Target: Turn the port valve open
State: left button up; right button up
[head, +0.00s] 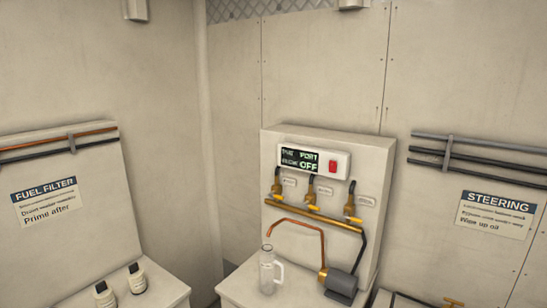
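Three brass valves with yellow handles sit in a row on the white panel (378,165) in the head view: a left valve (277,188), a middle valve (312,195) and a right valve (351,210). Each has a small label beside it, too small to read, so I cannot tell which is the port valve. Their handle positions are too small to judge surely. A display box (342,161) above them reads "PORT" and "OFF" in green, with a red switch (332,167). Neither of my grippers is in view.
A brass manifold pipe (325,217) runs below the valves, with a copper pipe (300,223) curving toward a clear jug (267,270). A grey pump (342,283) stands beside it. Two bottles (137,279) stand at lower left. Dark pipes (480,165) run along the right wall.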

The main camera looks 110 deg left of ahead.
aim_at(276, 196)
jog(key=u, duration=3.35)
